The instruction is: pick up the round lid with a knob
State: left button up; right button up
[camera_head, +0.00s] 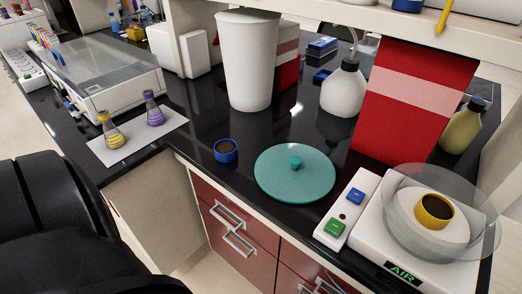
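The round lid (280,179) is a flat teal disc with a small teal knob (296,162) at its middle. It lies flat on the black countertop in the camera_head view, near the front edge, with its front rim close to the cabinet drawers. Neither gripper's fingers show, and nothing covers the lid.
Left of the lid is a small blue-rimmed cup (226,151); behind stands a tall white bin (246,62). Right are a white button box (347,210) and a scale (429,257) with a clear dome. A red-and-white panel (413,97) and white bottle (344,91) stand behind.

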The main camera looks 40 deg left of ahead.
aim_at(289, 173)
jog(key=i+j+u, duration=0.15)
jog(key=u, duration=0.2)
jog(key=i+u, duration=0.15)
jog(key=u, duration=0.2)
jog(key=i+j+u, duration=0.1)
jog(key=u, duration=0.25)
jog(key=i+l, duration=0.05)
jog(key=i, duration=0.05)
